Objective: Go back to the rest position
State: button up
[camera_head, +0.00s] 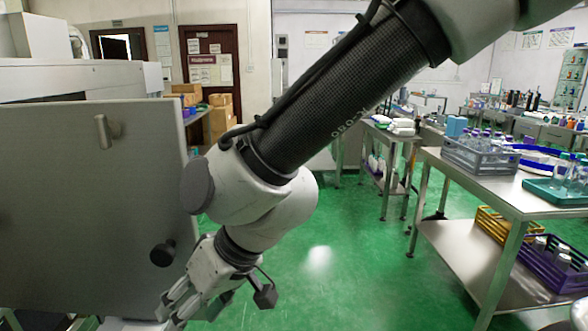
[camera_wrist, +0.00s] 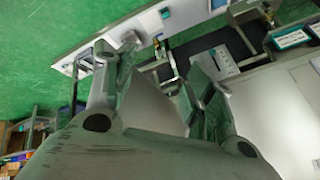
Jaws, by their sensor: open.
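My gripper (camera_head: 185,305) shows at the lower left of the head view, at the end of my arm and pointing down and left. It is beside the grey machine panel (camera_head: 90,200), and I cannot tell from this view whether it touches it. In the wrist view, the two fingers of my gripper (camera_wrist: 158,80) are spread apart with nothing between them. Beyond them show a white surface and parts of equipment.
A steel table (camera_head: 497,185) at the right holds a grey crate (camera_head: 480,157) of bottles and a green tray (camera_head: 553,192). Its lower shelf holds a yellow crate (camera_head: 497,228) and a purple crate (camera_head: 548,270). Green floor (camera_head: 350,250) is clear in the middle. A door (camera_head: 210,62) is at the back.

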jog(key=w+d+r+m+h, duration=0.1)
jog(key=w+d, duration=0.2)
jog(key=d, duration=0.6)
jog(key=w+d+r+m+h, duration=0.1)
jog(key=w+d+r+h, duration=0.15)
jog(key=d, duration=0.75)
jog(key=w+d+r+m+h, duration=0.1)
jog(key=w+d, duration=0.3)
jog(key=d, duration=0.5)
jog(key=s+d+r+m+t+h, duration=0.1)
jog(key=d+r+m+t, duration=0.1)
jog(key=d, duration=1.1)
jog(key=s+d+r+m+t+h, duration=0.1)
jog(key=d+r+m, duration=0.3)
jog(key=d, duration=1)
jog(key=shift+s+m+t, duration=0.35)
jog(key=shift+m+t, duration=0.55)
jog(key=shift+m, duration=0.1)
